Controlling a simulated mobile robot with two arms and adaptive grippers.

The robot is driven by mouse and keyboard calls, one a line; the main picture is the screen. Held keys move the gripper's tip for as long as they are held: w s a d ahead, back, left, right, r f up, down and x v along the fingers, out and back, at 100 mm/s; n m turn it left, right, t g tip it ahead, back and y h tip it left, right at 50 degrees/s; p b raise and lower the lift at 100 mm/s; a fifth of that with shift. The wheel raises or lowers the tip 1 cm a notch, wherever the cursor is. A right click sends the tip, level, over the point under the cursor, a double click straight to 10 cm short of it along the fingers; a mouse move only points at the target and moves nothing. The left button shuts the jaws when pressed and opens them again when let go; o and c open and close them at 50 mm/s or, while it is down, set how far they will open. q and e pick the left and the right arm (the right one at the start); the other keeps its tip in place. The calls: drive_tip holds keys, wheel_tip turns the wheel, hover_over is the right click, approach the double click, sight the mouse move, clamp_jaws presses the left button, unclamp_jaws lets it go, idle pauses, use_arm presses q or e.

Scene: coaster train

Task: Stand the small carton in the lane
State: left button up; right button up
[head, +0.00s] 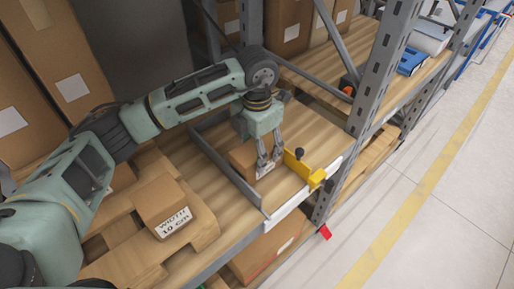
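A small brown carton (241,157) with a white label sits low over the wooden shelf, between a grey divider rail (226,166) and a yellow stop piece (303,169) with a black knob. My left gripper (269,163) points down at the carton, its fingers against it and appearing closed on it; they hide part of it. Whether the carton's underside touches the shelf is unclear. A second brown carton (159,199), labelled "WIDTH 10 cm", sits on a wooden pallet (118,257) to the left. My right gripper is not in view.
A grey rack upright (377,70) stands right of the yellow stop. Large cartons (66,50) are stacked at the back left. The shelf's front edge has a white strip (287,208). Another carton (268,248) lies on the level below. The floor aisle at right is clear.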

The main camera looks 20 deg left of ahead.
use_arm(q)
drive_tip(key=shift+o, duration=1.4)
drive_tip(key=shift+s+f, duration=0.1)
